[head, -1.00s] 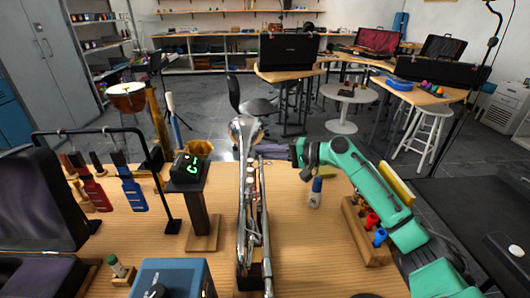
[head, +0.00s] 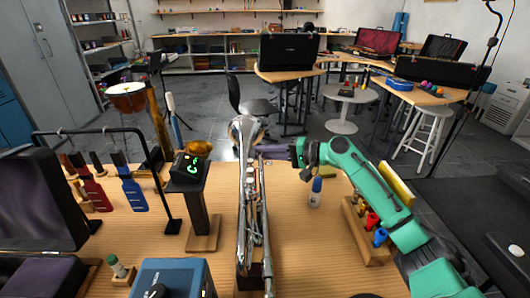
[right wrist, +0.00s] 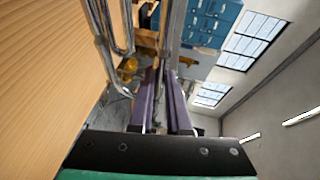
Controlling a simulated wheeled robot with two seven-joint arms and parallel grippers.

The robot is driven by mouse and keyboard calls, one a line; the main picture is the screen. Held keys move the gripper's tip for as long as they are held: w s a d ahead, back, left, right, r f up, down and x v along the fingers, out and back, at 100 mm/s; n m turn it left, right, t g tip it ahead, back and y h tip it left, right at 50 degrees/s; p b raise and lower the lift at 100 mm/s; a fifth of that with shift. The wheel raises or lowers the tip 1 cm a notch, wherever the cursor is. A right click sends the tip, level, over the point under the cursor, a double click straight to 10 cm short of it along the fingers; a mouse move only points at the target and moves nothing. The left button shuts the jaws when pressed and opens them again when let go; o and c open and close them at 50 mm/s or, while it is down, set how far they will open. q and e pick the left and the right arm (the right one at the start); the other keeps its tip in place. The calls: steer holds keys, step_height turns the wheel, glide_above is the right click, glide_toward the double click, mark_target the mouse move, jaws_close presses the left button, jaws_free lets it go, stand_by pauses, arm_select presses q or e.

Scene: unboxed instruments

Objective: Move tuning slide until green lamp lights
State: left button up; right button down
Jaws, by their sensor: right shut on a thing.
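A silver brass instrument (head: 245,200) with long tubes stands upright in a holder at the middle of the bench. My right gripper (head: 262,151) reaches it from the right, near its upper end, and is shut on part of its tubing, which I take to be the tuning slide. In the right wrist view, silver tubes (right wrist: 176,30) run up close to the purple fingers. A black tuner box (head: 188,166) stands on a post left of the instrument. Green marks glow on its face, too small to read. My left gripper is not in view.
A blue box with a knob (head: 172,279) sits at the front. A rack with red and blue hanging tools (head: 132,190) stands at left. A blue-and-white bottle (head: 315,192) and a wooden block with coloured pieces (head: 366,232) lie right. Bench between bottle and instrument is clear.

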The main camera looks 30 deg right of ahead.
steer(key=shift+w+d+f, duration=0.1)
steer(key=shift+w+d, duration=0.2)
steer(key=shift+w, duration=0.25)
steer(key=c, duration=0.9)
jaws_free()
steer(key=shift+s, duration=0.1)
steer(key=shift+o, duration=0.2)
steer(key=b+v, duration=0.1)
steer(key=v, duration=1.3)
steer(key=shift+s+d+b, duration=0.15)
steer(key=shift+d+b, duration=0.05)
steer(key=shift+b, duration=0.2)
